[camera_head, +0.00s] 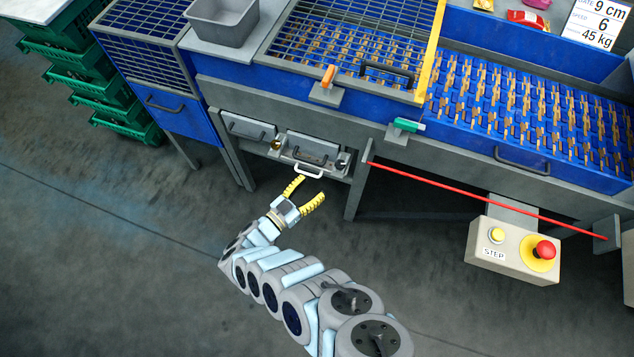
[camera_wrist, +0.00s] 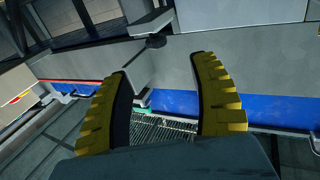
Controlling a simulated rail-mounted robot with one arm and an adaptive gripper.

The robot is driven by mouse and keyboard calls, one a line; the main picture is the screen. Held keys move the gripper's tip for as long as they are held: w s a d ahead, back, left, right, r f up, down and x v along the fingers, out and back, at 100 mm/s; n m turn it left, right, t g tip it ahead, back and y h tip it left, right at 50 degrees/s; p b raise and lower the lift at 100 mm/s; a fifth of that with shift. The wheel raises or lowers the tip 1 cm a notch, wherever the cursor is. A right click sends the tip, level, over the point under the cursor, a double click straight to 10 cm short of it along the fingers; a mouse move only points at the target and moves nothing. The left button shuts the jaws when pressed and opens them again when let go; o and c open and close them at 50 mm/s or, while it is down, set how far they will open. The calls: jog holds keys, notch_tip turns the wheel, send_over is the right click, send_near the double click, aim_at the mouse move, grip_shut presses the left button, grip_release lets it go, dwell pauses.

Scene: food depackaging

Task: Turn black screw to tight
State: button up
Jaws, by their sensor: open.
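A small black screw (camera_head: 342,163) sits at the right end of the grey drawer unit under the machine. A small dark round part, likely the same screw, shows in the wrist view (camera_wrist: 155,41), beyond and between my fingertips. My gripper (camera_head: 311,188) has yellow ribbed fingers, spread apart with nothing between them. It is below and left of the screw in the head view, apart from it, near the drawer's light handle. Both fingers also show in the wrist view (camera_wrist: 160,72). The screw's tightness cannot be told.
A brass-coloured screw (camera_head: 275,145) is at the unit's left side. A grey leg (camera_head: 357,185) and a red bar (camera_head: 480,200) are to the right. A STEP button box (camera_head: 512,250) stands lower right.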

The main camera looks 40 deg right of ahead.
jog(key=w+a+f+n+t+y+b, duration=0.1)
jog(key=w+a+f+n+t+y, duration=0.1)
jog(key=w+a+n+t+y, duration=0.35)
jog(key=w+a+f+n+t+y+b, duration=0.1)
jog(key=w+a+f+n+t+y, duration=0.15)
jog(key=w+a, duration=0.55)
jog(key=w+a+f+n+t+y, duration=0.3)
jog(key=w+a+n+y, duration=0.15)
jog(key=w, duration=0.35)
jog(key=a+f+n+g+y+b, duration=0.15)
jog(key=a+f+n+y, duration=0.35)
jog(key=a, duration=0.7)
jog(key=s+a+f+n+g+y+b, duration=0.1)
jog(key=s+a+f+n+g+y, duration=0.2)
jog(key=s+a+f+n+g, duration=0.35)
jog(key=s+f+n+g, duration=0.2)
jog(key=s+f+n, duration=0.1)
jog(key=s+f, duration=0.25)
jog(key=n+g+h+b, duration=0.45)
jog(key=g+h, duration=0.25)
jog(key=h, duration=1.4)
send_near(336, 165)
jog(key=shift+n+y, duration=0.25)
jog(key=shift+n, duration=0.2)
jog(key=d, duration=0.3)
jog(key=s+d, duration=0.1)
jog(key=d, duration=0.3)
jog(key=s+d, duration=0.1)
jog(key=d, duration=0.3)
jog(key=shift+r, duration=0.15)
